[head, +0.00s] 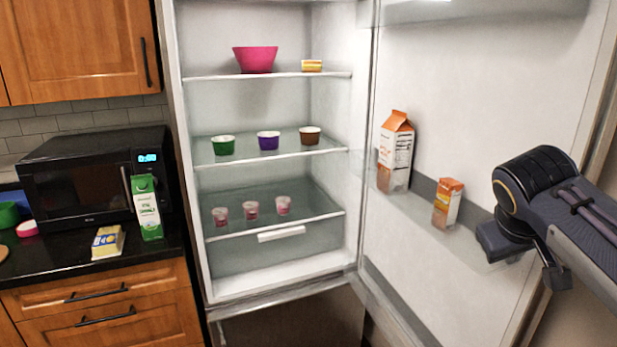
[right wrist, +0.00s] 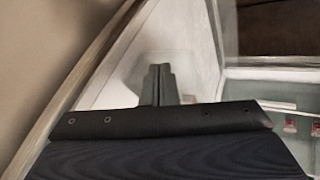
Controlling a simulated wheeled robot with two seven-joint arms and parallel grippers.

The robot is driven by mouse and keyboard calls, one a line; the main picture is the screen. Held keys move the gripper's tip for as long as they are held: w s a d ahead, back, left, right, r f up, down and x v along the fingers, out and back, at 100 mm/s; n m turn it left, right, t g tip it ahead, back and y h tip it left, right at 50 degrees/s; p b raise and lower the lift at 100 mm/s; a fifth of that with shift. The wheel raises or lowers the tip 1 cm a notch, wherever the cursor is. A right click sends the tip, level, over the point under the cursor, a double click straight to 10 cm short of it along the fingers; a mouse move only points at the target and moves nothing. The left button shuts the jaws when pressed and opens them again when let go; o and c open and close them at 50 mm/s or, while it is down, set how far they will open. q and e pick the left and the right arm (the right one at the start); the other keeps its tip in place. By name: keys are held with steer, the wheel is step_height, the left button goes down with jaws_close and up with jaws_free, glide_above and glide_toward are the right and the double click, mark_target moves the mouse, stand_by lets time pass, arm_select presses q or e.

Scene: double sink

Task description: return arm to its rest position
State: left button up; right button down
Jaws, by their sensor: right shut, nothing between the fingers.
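My right arm comes in from the right in the head view, in front of the open fridge door (head: 470,85). Its gripper (head: 530,270) shows only in part there, low beside the door's shelf. In the right wrist view the right gripper (right wrist: 159,85) is shut, its dark fingers together with nothing between them. It points toward the pale inner side of the fridge. My left gripper is not in view.
The open fridge (head: 265,180) holds a pink bowl (head: 255,59) and several small cups. Cartons (head: 396,152) stand in the door shelf near my right arm. A microwave (head: 85,178) and a green-white carton (head: 146,208) stand on the left counter.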

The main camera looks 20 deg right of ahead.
steer(key=s+a+f+t+y, duration=0.1)
steer(key=s+a+f+y, duration=0.3)
steer(key=a+f, duration=0.6)
steer(key=s+a+f+n+y, duration=0.1)
steer(key=s+a+f+y, duration=0.4)
steer(key=a+f, duration=0.4)
steer(key=a+y, duration=0.1)
steer(key=a, duration=0.5)
steer(key=shift+a+f+t, duration=0.2)
steer(key=shift+f+t, duration=0.2)
steer(key=c, duration=2.2)
jaws_free()
